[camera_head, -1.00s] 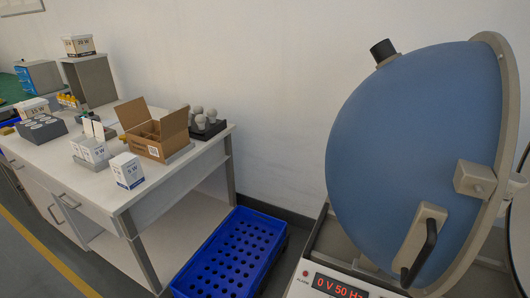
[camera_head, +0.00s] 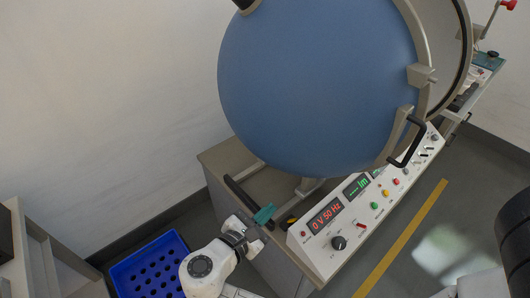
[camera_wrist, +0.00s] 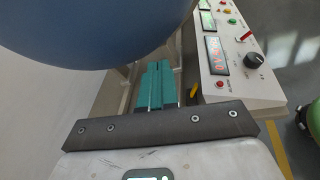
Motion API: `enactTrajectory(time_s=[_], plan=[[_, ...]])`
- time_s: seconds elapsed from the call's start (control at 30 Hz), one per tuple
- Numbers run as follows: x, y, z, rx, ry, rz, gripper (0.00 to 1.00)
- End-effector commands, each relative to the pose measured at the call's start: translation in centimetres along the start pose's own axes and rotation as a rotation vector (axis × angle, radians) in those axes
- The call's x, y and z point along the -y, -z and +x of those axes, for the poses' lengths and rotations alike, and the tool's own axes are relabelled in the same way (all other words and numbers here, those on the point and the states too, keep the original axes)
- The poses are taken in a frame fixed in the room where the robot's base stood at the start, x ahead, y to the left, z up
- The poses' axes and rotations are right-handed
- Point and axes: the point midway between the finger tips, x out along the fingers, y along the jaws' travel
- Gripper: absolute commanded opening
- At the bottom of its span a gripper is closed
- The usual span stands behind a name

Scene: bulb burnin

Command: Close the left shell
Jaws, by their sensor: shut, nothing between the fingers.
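The left shell (camera_head: 310,85) is a large blue dome with a pale rim, standing over a bench. Its black handle (camera_head: 408,142) is at the lower right of its rim. A grey surface with a dark-edged rim (camera_head: 462,60) shows to the right of the shell's rim, apart from it. My gripper (camera_head: 264,213), with teal fingers, is below and left of the shell, away from the handle. In the wrist view my gripper (camera_wrist: 154,85) is shut and empty, with the shell (camera_wrist: 85,30) overhead. The handle is not seen in the wrist view.
A control panel (camera_head: 345,225) with red and green displays, a knob and buttons lies right of my gripper. A blue perforated crate (camera_head: 150,268) is on the floor at lower left. Open floor with a yellow line (camera_head: 400,240) lies to the right.

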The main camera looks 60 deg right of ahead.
Motion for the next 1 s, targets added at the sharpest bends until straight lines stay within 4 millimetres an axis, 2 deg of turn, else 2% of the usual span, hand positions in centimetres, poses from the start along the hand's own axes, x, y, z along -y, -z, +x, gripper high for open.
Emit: enactTrajectory(time_s=[0.03,0.1,0.2,0.37,0.57,1.0], plan=[[-1.5,-1.1,-1.5,0.078,-0.038,-0.067,0.0],[-3.0,-2.2,-3.5,0.18,-0.079,-0.151,0.0],[-4.3,-3.3,-5.7,0.291,-0.111,-0.234,0.0],[-5.3,-4.1,-7.2,0.374,-0.13,-0.292,0.0],[-5.7,-5.0,-5.3,0.381,-0.127,-0.298,0.0],[-7.2,-8.0,2.4,0.38,-0.128,-0.296,0.0]])
